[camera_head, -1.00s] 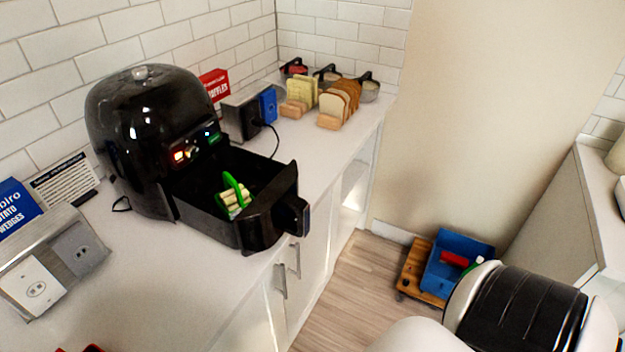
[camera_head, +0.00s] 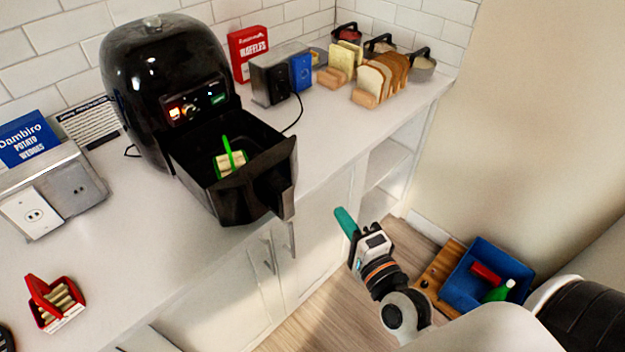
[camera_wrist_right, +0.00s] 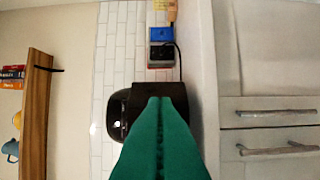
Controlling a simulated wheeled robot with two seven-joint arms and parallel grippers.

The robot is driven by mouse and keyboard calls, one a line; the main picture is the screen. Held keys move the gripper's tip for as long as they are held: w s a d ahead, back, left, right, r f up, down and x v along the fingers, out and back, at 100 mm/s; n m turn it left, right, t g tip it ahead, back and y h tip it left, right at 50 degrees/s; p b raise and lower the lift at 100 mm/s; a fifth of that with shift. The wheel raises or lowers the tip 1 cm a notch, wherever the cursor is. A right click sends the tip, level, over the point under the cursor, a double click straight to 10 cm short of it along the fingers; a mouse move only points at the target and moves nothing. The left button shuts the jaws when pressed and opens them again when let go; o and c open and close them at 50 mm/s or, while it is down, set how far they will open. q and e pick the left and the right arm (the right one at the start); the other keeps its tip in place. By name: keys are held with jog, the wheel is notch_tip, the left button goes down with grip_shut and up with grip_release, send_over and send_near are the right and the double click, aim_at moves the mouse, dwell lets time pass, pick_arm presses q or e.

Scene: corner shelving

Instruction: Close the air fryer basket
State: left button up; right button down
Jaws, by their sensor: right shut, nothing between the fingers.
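The black air fryer (camera_head: 160,80) stands on the counter against the tiled wall. Its basket (camera_head: 262,187) is pulled out toward the counter's front edge, with pale food sticks and a green item (camera_head: 228,155) inside. My right gripper (camera_head: 343,218), with green fingers, is in front of the counter, to the right of and below the basket handle, apart from it. The fingers are shut and empty. In the right wrist view, the green fingers (camera_wrist_right: 160,105) point toward the dark basket (camera_wrist_right: 155,90), with part of the fryer (camera_wrist_right: 119,115) beside it. My left gripper is not in view.
A toaster (camera_head: 268,80), a waffles box (camera_head: 248,52), bread slices (camera_head: 380,78) and several pots stand at the back right. A blue bin (camera_head: 488,275) sits on the floor.

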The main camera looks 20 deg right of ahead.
jog(key=w+p, duration=0.1)
jog(key=w, duration=0.2)
jog(key=w+a+p, duration=0.1)
jog(key=w, duration=0.3)
jog(key=w+a+p, duration=0.1)
jog(key=w, duration=0.3)
jog(key=shift+w+a, duration=0.2)
jog(key=shift+w, duration=0.05)
jog(key=shift+w+a, duration=0.25)
jog(key=shift+a, duration=0.05)
jog(key=shift+w, duration=0.1)
